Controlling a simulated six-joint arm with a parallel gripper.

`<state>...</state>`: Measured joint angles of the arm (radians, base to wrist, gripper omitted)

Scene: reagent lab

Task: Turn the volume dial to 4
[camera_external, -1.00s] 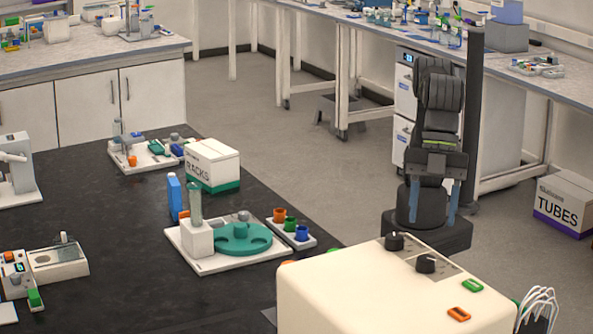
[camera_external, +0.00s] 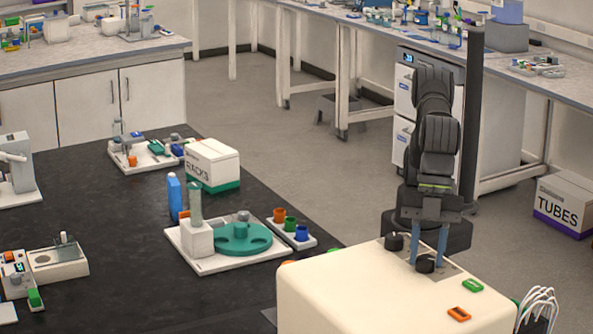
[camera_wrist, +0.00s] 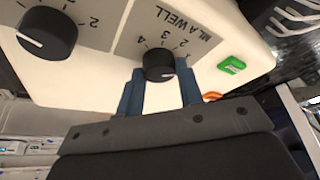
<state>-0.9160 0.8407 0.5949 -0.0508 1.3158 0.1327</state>
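The volume dial, a black knob (camera_wrist: 158,64) labelled "ML A WELL", sits on the cream machine (camera_external: 350,300). Numbers including 2, 3 and 4 lie along its far side in the wrist view; a small pale mark shows low on the knob, but its exact setting is hard to read. The dial also shows in the external view (camera_external: 425,264). My gripper (camera_wrist: 160,84) is open, with one blue finger on each side of this dial. Gaps show between fingers and knob in the wrist view; I cannot tell whether the tips reach down beside it.
A second black dial (camera_wrist: 46,34) with a white pointer line stands to the left in the wrist view. A green block (camera_wrist: 232,65) and an orange one (camera_external: 459,314) sit on the machine top. White cables (camera_external: 540,303) hang at its right.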

